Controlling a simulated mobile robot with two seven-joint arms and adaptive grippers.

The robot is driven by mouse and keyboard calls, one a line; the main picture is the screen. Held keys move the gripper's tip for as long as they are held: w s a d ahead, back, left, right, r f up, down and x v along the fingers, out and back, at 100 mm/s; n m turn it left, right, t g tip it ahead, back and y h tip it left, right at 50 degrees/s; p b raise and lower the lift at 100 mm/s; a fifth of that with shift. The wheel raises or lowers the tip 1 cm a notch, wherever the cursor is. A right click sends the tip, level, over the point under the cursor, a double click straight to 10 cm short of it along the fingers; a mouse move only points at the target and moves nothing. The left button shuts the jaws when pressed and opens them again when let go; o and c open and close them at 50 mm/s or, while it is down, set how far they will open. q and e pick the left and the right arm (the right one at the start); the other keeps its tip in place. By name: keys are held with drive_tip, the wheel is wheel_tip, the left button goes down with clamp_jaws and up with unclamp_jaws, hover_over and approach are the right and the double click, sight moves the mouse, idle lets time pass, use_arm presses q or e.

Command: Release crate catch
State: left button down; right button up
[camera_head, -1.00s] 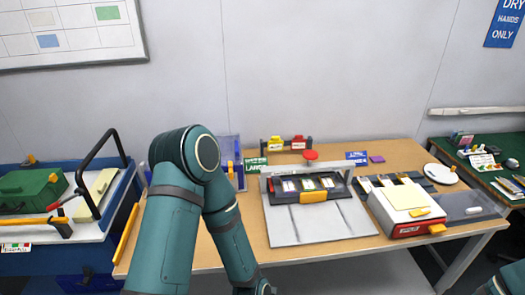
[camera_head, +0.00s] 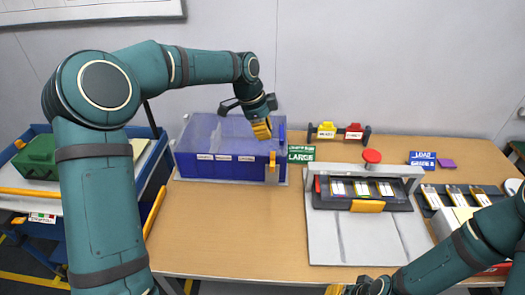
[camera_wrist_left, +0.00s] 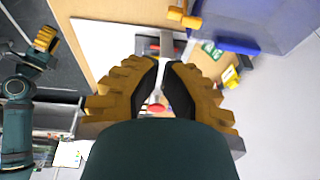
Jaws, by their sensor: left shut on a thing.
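The blue crate (camera_head: 222,166) with a clear lid stands at the table's back left, lid down. A yellow catch (camera_head: 272,168) is on its front right; a yellow part by the crate also shows at the top of the left wrist view (camera_wrist_left: 183,17). My left gripper (camera_head: 262,128) hangs above the crate's right end, apart from the catch. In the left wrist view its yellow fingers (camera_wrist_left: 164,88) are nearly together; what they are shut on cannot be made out. My right gripper (camera_head: 347,289) is mostly cut off at the bottom edge; its yellow fingers show in the left wrist view (camera_wrist_left: 46,38).
A grey fixture (camera_head: 345,235) with a red knob (camera_head: 371,156) stands right of the crate. A green "LARGE" sign (camera_head: 301,154) is beside the crate. Yellow and red items (camera_head: 340,130) sit behind. The table (camera_head: 235,230) is clear in front of the crate.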

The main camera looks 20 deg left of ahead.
use_arm(q)
drive_tip(key=b, duration=0.2)
approach(272, 165)
drive_tip(key=s+d+x, duration=0.1)
drive_tip(key=x, duration=0.7)
drive_tip(key=shift+d, duration=0.25)
use_arm(e)
drive_tip(key=shift+s+f, duration=0.2)
drive_tip(key=shift+f, duration=0.25)
drive_tip(key=shift+s+f, duration=0.2)
drive_tip(key=shift+f, duration=0.25)
use_arm(q)
drive_tip(key=shift+s+r, duration=0.1)
drive_tip(key=shift+s, duration=0.05)
use_arm(e)
drive_tip(key=shift+f, duration=0.1)
